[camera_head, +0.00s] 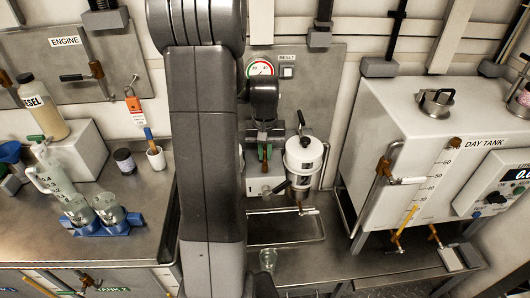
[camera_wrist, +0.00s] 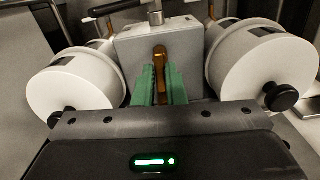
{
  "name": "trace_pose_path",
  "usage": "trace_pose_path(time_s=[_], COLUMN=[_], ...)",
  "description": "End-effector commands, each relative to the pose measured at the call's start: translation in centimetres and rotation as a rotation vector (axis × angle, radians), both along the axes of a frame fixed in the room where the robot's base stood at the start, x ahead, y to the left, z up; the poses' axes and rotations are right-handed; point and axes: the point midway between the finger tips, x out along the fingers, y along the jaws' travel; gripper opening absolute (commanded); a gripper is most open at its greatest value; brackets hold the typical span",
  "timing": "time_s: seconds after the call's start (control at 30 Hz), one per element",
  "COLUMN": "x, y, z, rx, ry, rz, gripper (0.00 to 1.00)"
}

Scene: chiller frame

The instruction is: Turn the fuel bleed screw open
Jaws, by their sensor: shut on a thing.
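The fuel bleed screw appears as a brass-coloured piece (camera_wrist: 160,58) on the front of a grey block between two white canisters. My gripper (camera_wrist: 160,88) has its green fingers on either side of this piece and is shut on it. In the head view my gripper (camera_head: 264,152) points down in front of the back panel, left of a white canister. My arm and wrist hide most of the screw there, so its turn angle cannot be told.
White canisters (camera_wrist: 75,85) (camera_wrist: 262,70) with black knobs flank my fingers closely. A metal tray (camera_head: 285,242) and a clear cup (camera_head: 268,259) are below. The day tank (camera_head: 385,120) stands right. Jugs (camera_head: 55,180), a bottle (camera_head: 40,108) and a blue-based holder (camera_head: 110,226) stand on the left bench.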

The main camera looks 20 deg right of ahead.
Motion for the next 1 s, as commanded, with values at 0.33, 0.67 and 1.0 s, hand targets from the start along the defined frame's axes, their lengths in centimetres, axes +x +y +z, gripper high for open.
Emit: trace_pose_path(time_s=[0.33, 0.67, 1.0], x=[0.10, 0.10, 0.05], y=[-0.05, -0.05, -0.03], z=[0.13, 0.14, 0.07], rx=[-0.002, -0.002, -0.002], ry=[-0.004, -0.004, -0.002], rz=[0.081, 0.086, 0.085], gripper=[0.00, 0.00, 0.31])
